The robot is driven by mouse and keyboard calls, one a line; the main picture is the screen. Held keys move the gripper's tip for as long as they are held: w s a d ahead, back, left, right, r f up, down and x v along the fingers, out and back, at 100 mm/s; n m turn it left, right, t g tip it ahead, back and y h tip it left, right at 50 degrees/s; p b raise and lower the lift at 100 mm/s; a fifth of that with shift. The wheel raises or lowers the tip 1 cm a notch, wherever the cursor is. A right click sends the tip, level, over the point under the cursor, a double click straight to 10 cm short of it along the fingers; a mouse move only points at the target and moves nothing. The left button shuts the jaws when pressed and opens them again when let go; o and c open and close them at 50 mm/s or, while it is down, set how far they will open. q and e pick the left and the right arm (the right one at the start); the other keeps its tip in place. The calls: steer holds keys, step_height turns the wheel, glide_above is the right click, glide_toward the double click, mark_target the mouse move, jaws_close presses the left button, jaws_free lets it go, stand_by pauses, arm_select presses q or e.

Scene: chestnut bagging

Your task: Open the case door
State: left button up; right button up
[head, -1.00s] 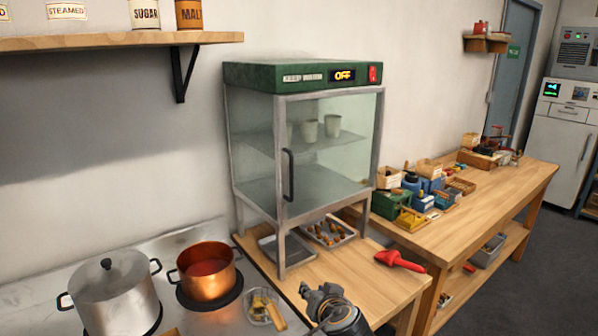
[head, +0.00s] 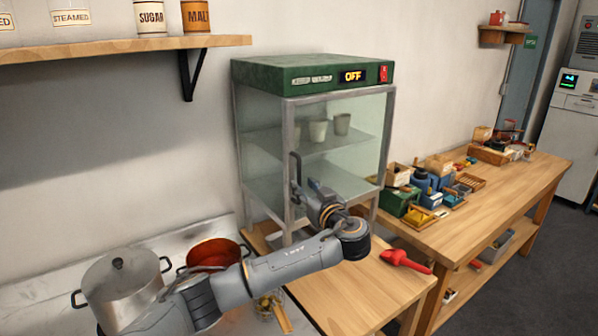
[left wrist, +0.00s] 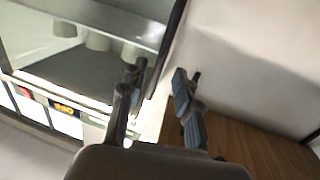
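The glass display case (head: 312,72) has a green top with an OFF display, and its glass door looks shut. The dark vertical door handle (head: 294,168) is on the left side of the door. My left gripper (head: 311,188) is in front of the door, close to the handle's lower part on its right. In the left wrist view my left gripper (left wrist: 160,80) is open, its two fingers apart. The case (left wrist: 85,85) fills the left of that view. I cannot tell whether the fingers touch the handle. My right gripper is not in view.
Pale cups (head: 318,130) stand on the case's shelf. A steel pot (head: 118,290) and a copper pot (head: 215,252) are on the stove, partly behind my left arm. A red-handled tool (head: 405,262) and several small boxes (head: 400,200) lie to the right.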

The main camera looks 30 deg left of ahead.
mark_target(300, 181)
arm_select(q)
steer(key=shift+p+x, duration=0.75)
steer(key=shift+x, duration=1.5)
jaws_close()
